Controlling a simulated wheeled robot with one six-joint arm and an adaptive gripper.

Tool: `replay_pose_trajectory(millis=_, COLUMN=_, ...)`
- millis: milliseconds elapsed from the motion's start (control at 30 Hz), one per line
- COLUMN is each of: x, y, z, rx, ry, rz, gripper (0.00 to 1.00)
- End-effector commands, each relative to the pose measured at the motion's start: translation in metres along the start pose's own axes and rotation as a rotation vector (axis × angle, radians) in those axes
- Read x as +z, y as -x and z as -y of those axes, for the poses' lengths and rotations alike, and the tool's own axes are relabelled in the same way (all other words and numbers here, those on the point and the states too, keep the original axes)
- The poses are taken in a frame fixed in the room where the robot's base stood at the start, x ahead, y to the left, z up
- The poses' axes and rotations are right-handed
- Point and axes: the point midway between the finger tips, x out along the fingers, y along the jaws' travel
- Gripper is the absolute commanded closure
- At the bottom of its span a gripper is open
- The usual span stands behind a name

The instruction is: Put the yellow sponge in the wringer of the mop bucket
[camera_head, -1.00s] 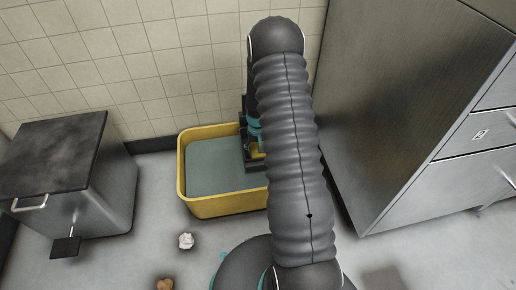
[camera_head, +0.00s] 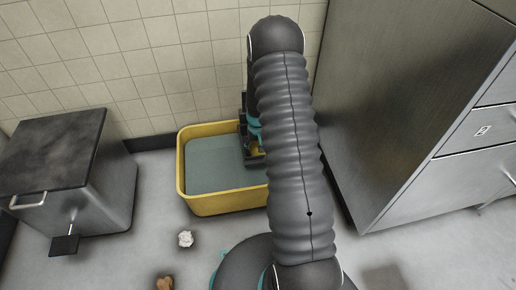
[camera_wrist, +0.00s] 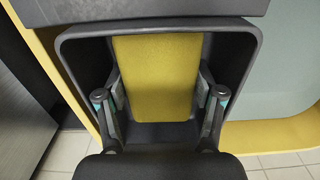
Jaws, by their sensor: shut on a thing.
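The yellow sponge (camera_wrist: 156,75) is upright between the two fingers of my gripper (camera_wrist: 159,88) in the wrist view. My gripper is shut on it, with a finger against each side. The sponge is within the dark frame of the wringer (camera_wrist: 245,45); whether it touches the wringer's bottom cannot be told. In the head view, the yellow mop bucket (camera_head: 222,206) stands on the floor by the wall. My arm hides its right side and most of the wringer and gripper.
Grey-green water (camera_head: 212,166) fills the bucket's open left part. A dark-topped metal bin (camera_head: 112,195) stands left of it, and a steel cabinet (camera_head: 400,130) stands right. A crumpled white piece (camera_head: 185,239) and a brown piece (camera_head: 165,284) lie on the floor in front.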

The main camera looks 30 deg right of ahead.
Motion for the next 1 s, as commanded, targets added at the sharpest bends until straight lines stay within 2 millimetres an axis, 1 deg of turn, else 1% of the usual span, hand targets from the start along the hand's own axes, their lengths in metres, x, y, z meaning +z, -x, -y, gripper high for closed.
replay_pose_trajectory(millis=33, x=0.0, y=-0.002, z=0.0, rx=0.0, ry=0.0, rz=0.0, gripper=0.6)
replay_pose_trajectory(millis=67, x=0.0, y=-0.001, z=0.0, rx=0.0, ry=0.0, rz=0.0, gripper=0.25)
replay_pose_trajectory(millis=100, x=0.0, y=-0.001, z=0.0, rx=0.0, ry=0.0, rz=0.0, gripper=0.15)
replay_pose_trajectory(millis=133, x=0.0, y=-0.001, z=0.0, rx=0.0, ry=0.0, rz=0.0, gripper=0.07)
replay_pose_trajectory(millis=167, x=0.0, y=-0.001, z=0.0, rx=0.0, ry=0.0, rz=0.0, gripper=0.03)
replay_pose_trajectory(millis=367, x=0.0, y=0.0, z=0.0, rx=0.0, ry=0.0, rz=0.0, gripper=0.03)
replay_pose_trajectory(millis=467, x=-0.001, y=0.005, z=0.0, rx=0.0, ry=0.0, rz=-0.002, gripper=0.03)
replay_pose_trajectory(millis=533, x=-0.001, y=0.013, z=0.0, rx=0.0, ry=0.0, rz=-0.003, gripper=0.03)
replay_pose_trajectory(millis=667, x=-0.001, y=0.035, z=0.0, rx=0.0, ry=0.0, rz=-0.006, gripper=0.03)
replay_pose_trajectory(millis=900, x=-0.001, y=0.082, z=0.0, rx=0.0, ry=0.0, rz=-0.005, gripper=0.03)
replay_pose_trajectory(millis=1000, x=-0.001, y=0.098, z=0.0, rx=0.0, ry=0.0, rz=-0.004, gripper=0.03)
